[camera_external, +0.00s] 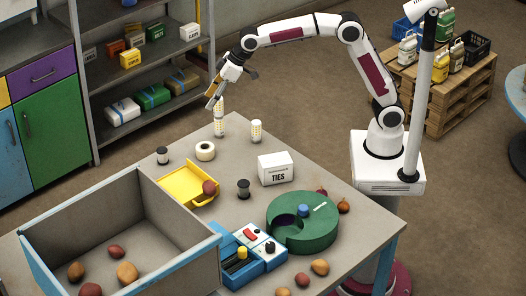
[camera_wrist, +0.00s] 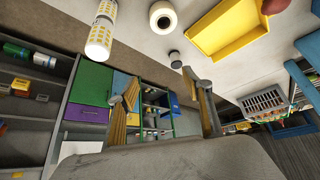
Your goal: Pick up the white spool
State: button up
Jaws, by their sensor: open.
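A small spool with a dark end and a pale middle (camera_external: 162,155), the likeliest white spool, stands near the table's far left edge. In the wrist view it (camera_wrist: 175,58) shows beyond the fingertips, below a cream roll. A darker spool (camera_external: 243,188) stands right of the yellow tray. My gripper (camera_external: 214,98) is open and empty, raised above the far edge of the table, right of the pale spool and apart from it. Its two spread fingers show in the wrist view (camera_wrist: 157,88).
A tall patterned cylinder (camera_external: 219,124) stands just below my gripper, with a shorter one (camera_external: 256,131) beside it. The cream roll (camera_external: 205,151) and yellow tray (camera_external: 180,187) are near the pale spool. A large grey bin (camera_external: 95,205), white TIES box (camera_external: 275,168) and green round holder (camera_external: 318,232) occupy the table.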

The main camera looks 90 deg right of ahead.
send_near(166, 149)
jog(key=shift+n, duration=0.3)
jog(key=x, duration=0.5)
jog(key=shift+w+d+r, duration=0.15)
jog(key=shift+w+d, duration=0.1)
jog(key=shift+w, duration=0.05)
jog(key=shift+x, duration=1.3)
jog(key=shift+a, duration=0.1)
jog(key=shift+w+a+f, duration=0.15)
jog(key=shift+w+f, duration=0.1)
jog(key=shift+f, duration=0.45)
jog(key=shift+w+a+f, duration=0.2)
jog(key=shift+f, duration=0.5)
jog(key=shift+x, duration=1.1)
